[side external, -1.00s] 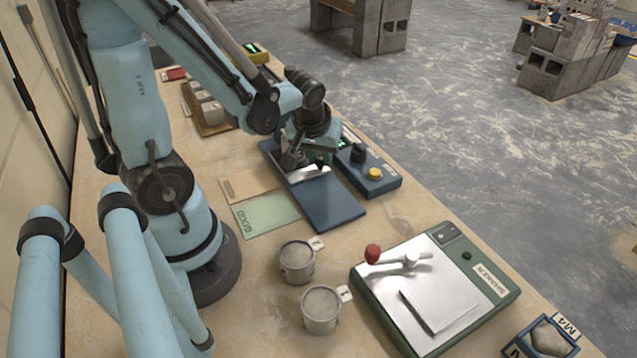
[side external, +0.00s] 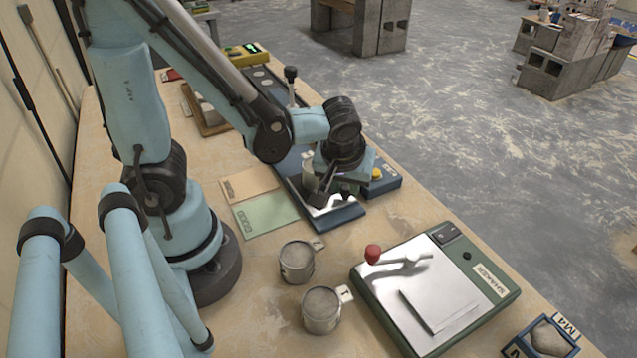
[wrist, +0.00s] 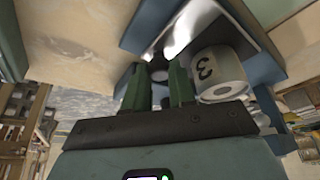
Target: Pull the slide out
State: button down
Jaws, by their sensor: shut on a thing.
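The slide (side external: 334,205) is a bright metal tray on the long blue bench unit (side external: 340,219). It also shows in the wrist view (wrist: 192,28) as a shiny surface beyond my fingertips. A grey tub marked 3 (wrist: 217,75) stands at the slide, just right of my fingers; it shows partly beside my gripper in the side view (side external: 308,172). My gripper (side external: 323,198) is low over the front part of the unit. Its green fingers (wrist: 160,76) are shut on the slide's front; the exact hold is mostly hidden.
A green mat (side external: 265,215) and a tan mat (side external: 249,183) lie left of the unit. Two filled tubs (side external: 297,261) (side external: 321,309) stand nearer the camera. The green shaker (side external: 435,285) stands at the right. A yellow button (side external: 377,174) sits close to my gripper.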

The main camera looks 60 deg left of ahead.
jog(key=shift+d, duration=1.15)
jog(key=c, duration=1)
grip_release()
jog(key=shift+o, duration=0.2)
jog(key=shift+r, duration=0.1)
jog(key=v, duration=1.2)
jog(key=shift+a, duration=0.1)
